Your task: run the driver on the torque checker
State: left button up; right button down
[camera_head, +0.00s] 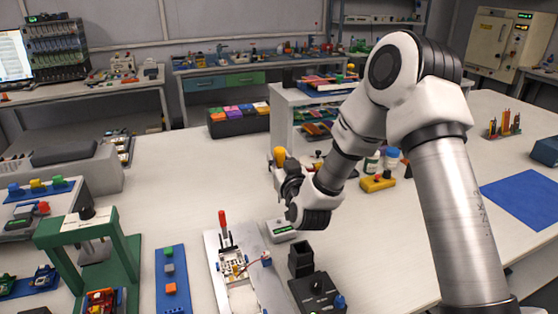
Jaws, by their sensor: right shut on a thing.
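My right arm reaches in from the right, and its dark gripper (288,178) is above the table near the middle. It is shut on what looks like the driver, whose rounded yellow-orange handle end (280,154) sticks up above the fingers. The driver's shaft and tip are hidden or too small to make out. A small pale box with a green display (281,231), which looks like the torque checker, sits on the table just below the gripper. My wrist is close to it in the picture; contact cannot be told. My left gripper is not in view.
A white fixture plate (218,262) with a red-handled clamp (222,222) lies left of the checker. A green press (88,240) is at left. Table centre-left is clear.

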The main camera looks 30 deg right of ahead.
jog(key=shift+s+a+f+b, duration=0.1)
jog(key=shift+f+b, duration=0.5)
jog(key=shift+f, duration=0.15)
notch_tip(320, 180, down, 4)
jog(key=b, duration=0.3)
jog(key=shift+f, duration=0.2)
jog(key=shift+f+b, duration=0.55)
jog(key=shift+b, duration=0.15)
dwell(1.4)
jog(key=shift+r, duration=0.15)
jog(key=shift+r+p, duration=2.75)
jog(key=shift+r, duration=0.75)
jog(key=shift+f, duration=0.15)
